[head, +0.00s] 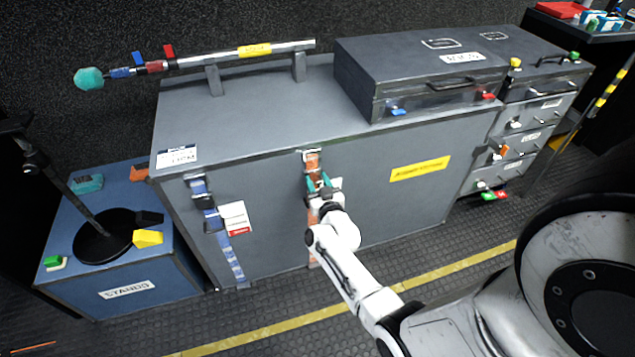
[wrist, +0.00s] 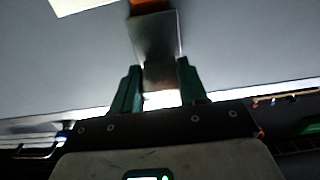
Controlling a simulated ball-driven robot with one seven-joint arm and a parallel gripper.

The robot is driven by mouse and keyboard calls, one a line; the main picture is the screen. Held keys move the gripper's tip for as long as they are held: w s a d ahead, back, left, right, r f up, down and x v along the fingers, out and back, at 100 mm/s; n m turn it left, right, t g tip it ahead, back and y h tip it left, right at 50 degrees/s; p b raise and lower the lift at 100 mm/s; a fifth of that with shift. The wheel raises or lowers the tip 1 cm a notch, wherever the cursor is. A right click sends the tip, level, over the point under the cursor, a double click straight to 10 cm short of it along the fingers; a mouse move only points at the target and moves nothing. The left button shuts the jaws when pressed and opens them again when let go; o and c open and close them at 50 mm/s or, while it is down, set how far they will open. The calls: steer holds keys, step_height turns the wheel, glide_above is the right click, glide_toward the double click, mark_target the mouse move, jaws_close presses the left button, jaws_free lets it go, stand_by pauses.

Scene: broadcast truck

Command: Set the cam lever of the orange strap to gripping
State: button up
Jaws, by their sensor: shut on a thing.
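The orange strap (head: 312,160) runs down the front of the large grey case, right of the blue strap. My gripper (head: 320,185) is at this strap, its two teal fingers at the buckle area. In the wrist view my gripper (wrist: 158,88) has its fingers on either side of a grey metal lever (wrist: 155,35), shut on it. A bit of orange (wrist: 150,5) shows at the top of the lever. My gripper hides much of the buckle in the head view, and I cannot tell the lever's angle there.
The blue strap (head: 210,218) with a white and red tag (head: 234,218) hangs to the left on the grey case (head: 400,150). A blue case (head: 185,265) stands at the left. A smaller grey case (head: 375,75) sits on top. Floor in front is clear, with a yellow line (head: 290,322).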

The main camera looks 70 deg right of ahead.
steer(key=shift+f+b, duration=0.2)
steer(key=shift+b, duration=0.1)
steer(key=b, duration=0.3)
steer(key=shift+f+t, duration=0.35)
steer(key=shift+t, duration=0.05)
steer(key=h+b, duration=0.1)
steer(key=b, duration=0.1)
steer(key=shift+b, duration=0.35)
steer(key=shift+r+t, duration=0.2)
steer(key=shift+t, duration=0.1)
steer(key=o, duration=1.1)
steer(key=shift+c, duration=0.2)
steer(key=p+v, duration=0.2)
steer(key=v, duration=0.8)
steer(key=shift+s+a, duration=0.2)
steer(key=shift+a, duration=0.15)
steer(key=shift+w+f, duration=0.1)
